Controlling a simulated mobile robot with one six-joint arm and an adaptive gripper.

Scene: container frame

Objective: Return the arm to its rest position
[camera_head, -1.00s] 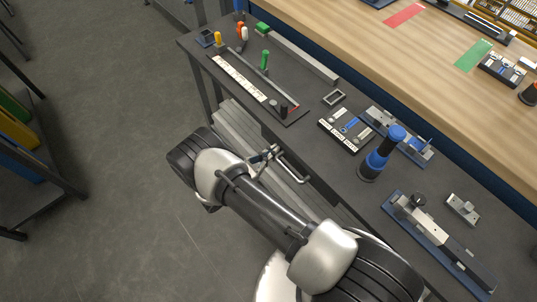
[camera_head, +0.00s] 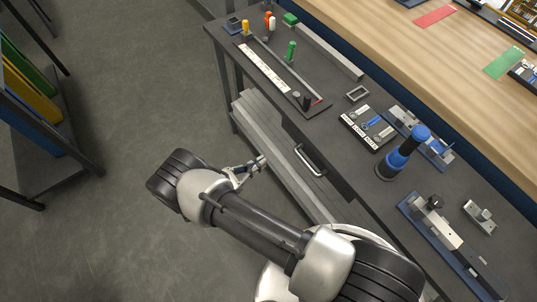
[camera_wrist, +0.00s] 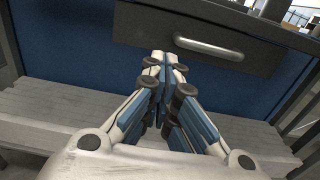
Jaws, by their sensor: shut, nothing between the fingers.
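My gripper (camera_head: 262,162) is at the end of my folded arm, beside the front of the dark workbench (camera_head: 345,190), below its top. In the wrist view my gripper (camera_wrist: 166,58) is shut with its fingertips together and nothing between them. Behind the fingertips in that view is the dark drawer (camera_wrist: 140,25) with its metal handle (camera_wrist: 208,47). The handle also shows in the head view (camera_head: 309,160), to the right of my gripper. My gripper appears apart from the drawer.
A grey slatted lower shelf (camera_head: 275,180) runs under the bench. On the bench top stand a blue and black cylindrical tool (camera_head: 402,155), a labelled block (camera_head: 367,128) and a long slotted fixture (camera_head: 280,75). A rack with coloured panels (camera_head: 30,90) stands at left. Floor between is clear.

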